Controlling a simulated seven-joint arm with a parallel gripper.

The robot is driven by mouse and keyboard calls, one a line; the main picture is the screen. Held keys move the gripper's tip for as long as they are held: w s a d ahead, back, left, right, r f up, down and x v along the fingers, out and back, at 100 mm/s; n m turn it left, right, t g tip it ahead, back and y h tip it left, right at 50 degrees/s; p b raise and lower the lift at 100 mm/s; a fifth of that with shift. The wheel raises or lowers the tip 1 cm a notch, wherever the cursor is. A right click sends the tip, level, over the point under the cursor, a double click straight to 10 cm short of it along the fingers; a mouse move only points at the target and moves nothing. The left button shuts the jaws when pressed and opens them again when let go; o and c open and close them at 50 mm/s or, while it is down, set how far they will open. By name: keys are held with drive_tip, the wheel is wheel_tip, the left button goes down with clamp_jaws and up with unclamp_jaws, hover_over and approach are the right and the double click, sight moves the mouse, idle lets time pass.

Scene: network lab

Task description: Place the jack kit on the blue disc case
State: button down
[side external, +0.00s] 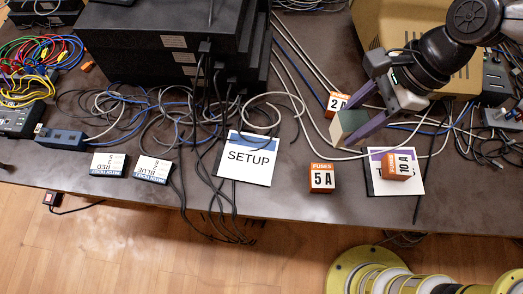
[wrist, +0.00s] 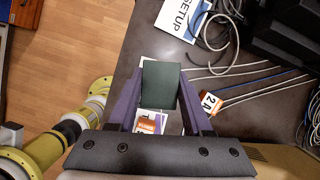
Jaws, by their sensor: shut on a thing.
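My gripper (side external: 356,121) has purple fingers and is shut on a small box with dark green and cream faces, which I take to be the jack kit (side external: 347,128). In the wrist view the jack kit (wrist: 159,84) sits between the fingertips, its dark green face toward the camera. No label on it is readable. The blue disc case (side external: 247,171) is a flat white square marked SETUP with a blue band, lying on the table left of my gripper. Its top looks bare. It also shows in the wrist view (wrist: 178,20) at the top, apart from the jack kit.
Fuse boxes stand nearby: 5 A (side external: 321,177), 2 A (side external: 337,103), and 10 A (side external: 396,165) on a purple-banded case (side external: 411,184). Two patch boxes (side external: 108,164) (side external: 153,169) lie left of the blue case. Loose cables and black equipment (side external: 150,60) fill the back.

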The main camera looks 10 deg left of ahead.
drive_tip(key=s+a+m+t, duration=0.1)
drive_tip(key=s+a+m, duration=0.25)
drive_tip(key=s, duration=0.25)
hover_over(259, 157)
drive_tip(key=shift+n, duration=0.35)
wheel_tip(259, 157, down, 15)
drive_tip(key=shift+s+r, duration=0.1)
drive_tip(key=shift+r, duration=0.1)
drive_tip(key=shift+f, duration=1.55)
drive_tip(key=shift+f, duration=0.1)
drive_tip(key=shift+c, duration=1.6)
unclamp_jaws()
